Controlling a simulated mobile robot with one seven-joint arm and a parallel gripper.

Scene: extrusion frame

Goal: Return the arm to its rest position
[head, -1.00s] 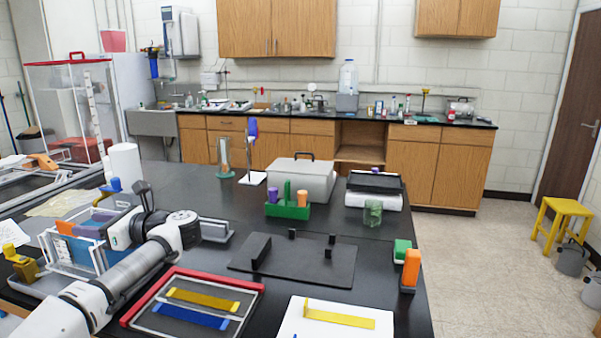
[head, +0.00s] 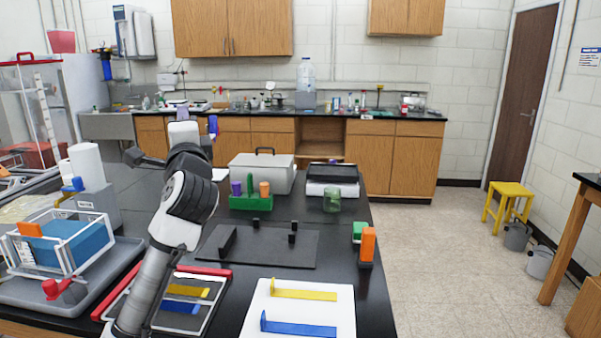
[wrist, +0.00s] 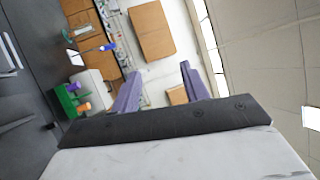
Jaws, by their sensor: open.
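My arm (head: 162,255) rises from the lower edge of the head view, bent at a dark joint, and stands over the left part of the black bench. Its white end (head: 184,133) points up and away in front of the sink counter. In the wrist view, my gripper (wrist: 160,70) shows two purple fingers spread apart with nothing between them. The room lies sideways in that view, with cabinets and ceiling beyond the fingers.
The red-edged tray (head: 215,271) lies partly behind my arm. A white board (head: 257,318) with yellow and blue strips lies to its right. A black plate (head: 275,250), green holder (head: 251,203) and grey case (head: 262,176) stand farther back. A wire basket (head: 62,268) is at left.

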